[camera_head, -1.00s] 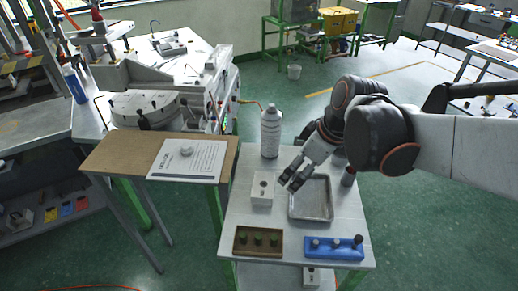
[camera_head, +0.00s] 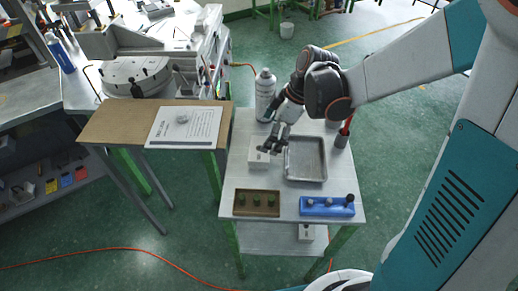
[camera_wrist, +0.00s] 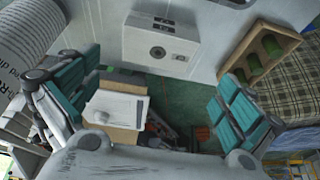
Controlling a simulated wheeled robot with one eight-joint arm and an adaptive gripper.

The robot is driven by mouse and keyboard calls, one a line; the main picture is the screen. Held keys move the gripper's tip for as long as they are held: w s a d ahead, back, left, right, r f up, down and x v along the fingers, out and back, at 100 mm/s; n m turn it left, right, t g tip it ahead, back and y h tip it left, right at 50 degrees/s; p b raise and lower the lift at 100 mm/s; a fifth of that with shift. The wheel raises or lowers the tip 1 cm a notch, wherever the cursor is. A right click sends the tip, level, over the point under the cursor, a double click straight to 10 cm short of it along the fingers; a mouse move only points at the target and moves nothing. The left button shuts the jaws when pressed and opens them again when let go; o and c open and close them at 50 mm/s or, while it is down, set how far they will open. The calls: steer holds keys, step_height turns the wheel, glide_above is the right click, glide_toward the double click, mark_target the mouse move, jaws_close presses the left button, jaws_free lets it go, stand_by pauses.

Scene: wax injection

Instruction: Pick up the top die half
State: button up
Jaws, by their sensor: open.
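The die is a white block (camera_head: 259,152) on the small table, left of the metal tray. In the wrist view the white block (camera_wrist: 160,46) shows a round dark hole and small slots on its face; I cannot make out a seam between its halves. My gripper (camera_head: 273,143) is over the block's right side in the head view and partly covers it. The wrist view shows my gripper (camera_wrist: 150,100) with its two teal-padded fingers wide apart and nothing between them touching the pads. The block lies beyond the fingertips, apart from them.
A spray can (camera_head: 265,95) stands close behind the block. The metal tray (camera_head: 323,166), a brown holder with green pegs (camera_head: 237,203) and a blue holder (camera_head: 315,208) share the table. A dark cup (camera_head: 341,140) stands at right. Another white block (camera_head: 306,232) is on the lower shelf.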

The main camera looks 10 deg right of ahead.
steer(key=b+x, duration=0.1)
steer(key=x, duration=0.4)
steer(key=b+x, duration=0.1)
steer(key=x, duration=0.1)
steer(key=shift+w+d+f+b, duration=0.15)
steer(key=shift+f+b, duration=0.15)
steer(key=shift+b, duration=0.05)
steer(key=shift+r, duration=0.1)
steer(key=c, duration=1.1)
